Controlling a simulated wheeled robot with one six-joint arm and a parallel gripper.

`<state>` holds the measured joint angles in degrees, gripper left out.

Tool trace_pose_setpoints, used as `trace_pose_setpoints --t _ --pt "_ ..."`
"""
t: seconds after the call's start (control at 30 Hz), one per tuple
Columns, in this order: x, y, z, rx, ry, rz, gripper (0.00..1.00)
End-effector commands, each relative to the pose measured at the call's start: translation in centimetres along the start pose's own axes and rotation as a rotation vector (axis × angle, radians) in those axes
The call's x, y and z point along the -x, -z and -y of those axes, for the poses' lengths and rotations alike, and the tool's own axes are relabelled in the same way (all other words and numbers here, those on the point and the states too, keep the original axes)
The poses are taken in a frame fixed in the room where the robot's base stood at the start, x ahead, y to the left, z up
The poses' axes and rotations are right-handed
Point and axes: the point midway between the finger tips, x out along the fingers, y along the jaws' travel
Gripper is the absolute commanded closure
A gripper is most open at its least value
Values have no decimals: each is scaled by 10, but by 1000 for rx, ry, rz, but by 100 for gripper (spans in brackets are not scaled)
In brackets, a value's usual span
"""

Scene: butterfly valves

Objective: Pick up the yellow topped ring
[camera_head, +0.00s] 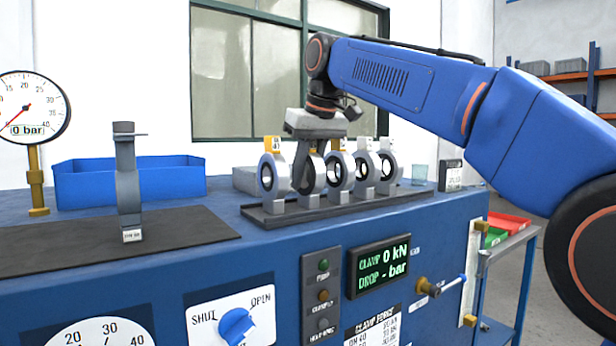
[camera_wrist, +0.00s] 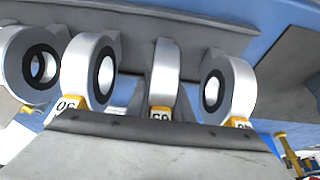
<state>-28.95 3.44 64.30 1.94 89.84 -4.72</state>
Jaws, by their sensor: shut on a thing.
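Several pale grey rings with dark liners stand in a row on a dark rack (camera_head: 345,206). My gripper (camera_head: 312,148) is pointing down, shut on the second ring from the left (camera_head: 308,174). In the wrist view that held ring (camera_wrist: 164,75) is edge-on, with a yellow tag marked 65. Its neighbours carry yellow tags too. The gripper hides the held ring's top in the head view. I cannot tell whether it has left the rack.
A blue bin (camera_head: 130,182) stands at the back left of the blue bench. A grey upright clamp (camera_head: 128,190) stands on a dark mat (camera_head: 190,230). A pressure gauge (camera_head: 32,106) is at the far left. Neighbouring rings stand close on both sides of my gripper.

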Motion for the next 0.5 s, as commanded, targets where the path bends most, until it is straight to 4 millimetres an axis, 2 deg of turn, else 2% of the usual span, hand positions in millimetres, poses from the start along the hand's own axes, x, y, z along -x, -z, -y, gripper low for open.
trace_pose_setpoints --t 0.27,0.5 --pt "8 3 0 0 0 -2 100" --pt "38 17 0 0 0 -4 100"
